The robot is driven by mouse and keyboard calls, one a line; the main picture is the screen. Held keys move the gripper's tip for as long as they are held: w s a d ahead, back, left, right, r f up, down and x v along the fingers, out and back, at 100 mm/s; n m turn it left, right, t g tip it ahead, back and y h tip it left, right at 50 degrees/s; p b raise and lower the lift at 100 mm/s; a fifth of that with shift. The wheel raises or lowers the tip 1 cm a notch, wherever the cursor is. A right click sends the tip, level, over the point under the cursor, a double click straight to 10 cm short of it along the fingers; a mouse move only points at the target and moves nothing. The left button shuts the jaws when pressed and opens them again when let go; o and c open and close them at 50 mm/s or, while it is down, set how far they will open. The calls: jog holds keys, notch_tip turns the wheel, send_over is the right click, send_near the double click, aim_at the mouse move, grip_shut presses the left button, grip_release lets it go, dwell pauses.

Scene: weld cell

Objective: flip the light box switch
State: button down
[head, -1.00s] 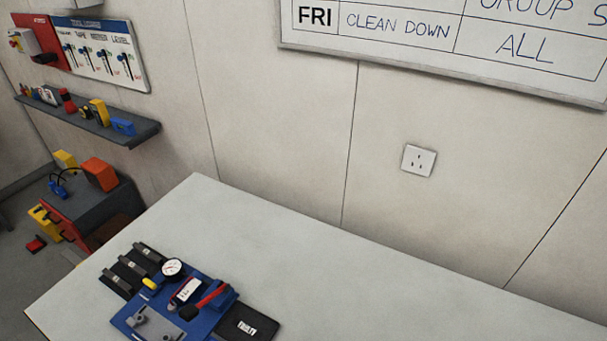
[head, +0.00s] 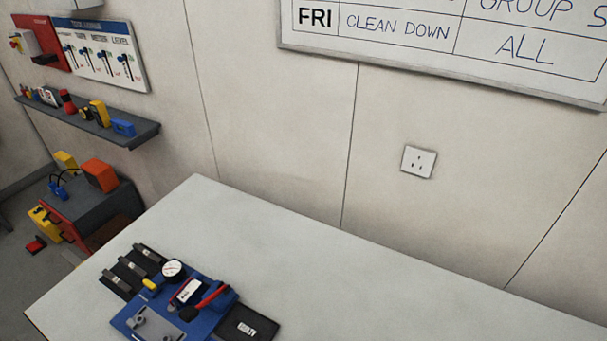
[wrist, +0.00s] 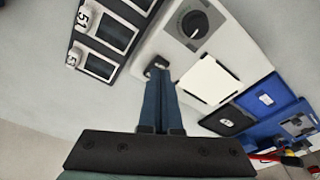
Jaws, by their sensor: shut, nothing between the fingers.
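In the wrist view, a pale grey box (wrist: 222,45) lies on the bench, with a dark round dial (wrist: 194,25) and a bright white square panel (wrist: 205,80). It looks like the light box. A small black switch (wrist: 156,63) sits near its lower left corner. My gripper (wrist: 160,78) is shut and empty. Its blue-grey fingertips are right at the switch and partly cover it; I cannot tell whether they touch it or which way it is set. The head view shows neither the box nor my gripper.
A dark unit with readouts (wrist: 110,30) lies left of the box. Black and blue trays (wrist: 228,121) lie to its right. In the head view, a blue fixture (head: 205,322) with a gauge stands on the bench (head: 350,270). A wall socket (head: 418,162) is above the bench.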

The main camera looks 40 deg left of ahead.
jog(key=shift+f+b, duration=0.55)
jog(key=shift+f, duration=0.35)
dwell(0.5)
jog(key=shift+r, duration=0.1)
notch_tip(320, 180, up, 7)
jog(key=p, duration=0.7)
dwell(0.6)
